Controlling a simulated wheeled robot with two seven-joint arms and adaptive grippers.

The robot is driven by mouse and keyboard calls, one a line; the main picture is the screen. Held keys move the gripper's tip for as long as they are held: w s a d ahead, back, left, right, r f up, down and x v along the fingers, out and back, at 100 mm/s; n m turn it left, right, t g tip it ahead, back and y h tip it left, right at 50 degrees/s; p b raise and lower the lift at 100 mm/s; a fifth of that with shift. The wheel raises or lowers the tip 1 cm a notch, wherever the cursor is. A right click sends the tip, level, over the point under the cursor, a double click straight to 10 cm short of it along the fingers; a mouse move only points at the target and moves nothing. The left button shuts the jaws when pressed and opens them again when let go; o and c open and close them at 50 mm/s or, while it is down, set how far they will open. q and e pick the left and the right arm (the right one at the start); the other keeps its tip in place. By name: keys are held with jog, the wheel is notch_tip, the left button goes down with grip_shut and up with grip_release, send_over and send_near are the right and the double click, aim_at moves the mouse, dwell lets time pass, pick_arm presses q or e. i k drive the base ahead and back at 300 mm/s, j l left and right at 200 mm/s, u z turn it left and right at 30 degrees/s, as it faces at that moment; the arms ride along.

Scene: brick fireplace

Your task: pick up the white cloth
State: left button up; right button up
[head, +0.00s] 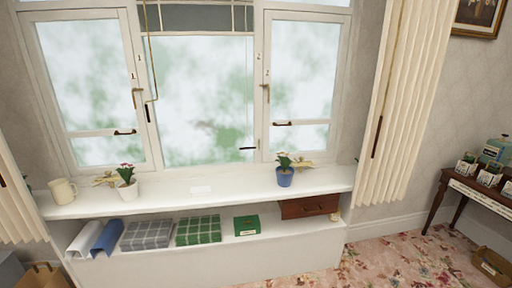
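A white cloth-like item (84,239), rolled or draped, lies at the left end of the low shelf under the window sill. A similar blue item (108,237) lies right beside it on its right. Neither of my grippers is in view.
Grey checked cloth (147,235), green checked cloth (198,230), a green box (247,225) and a brown box (309,207) share the shelf (222,248). The sill holds a mug (63,191), a white pot (128,191) and a blue pot (285,177).

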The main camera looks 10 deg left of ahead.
aim_at(195, 191)
jog(key=i+j, duration=0.2)
jog(key=i, duration=0.3)
jog(key=i+j, duration=0.2)
jog(key=i, duration=0.3)
jog(key=i+j, duration=0.2)
jog(key=i, duration=0.25)
jog(key=i+j, duration=0.2)
jog(key=i, duration=0.3)
jog(key=u, duration=1.05)
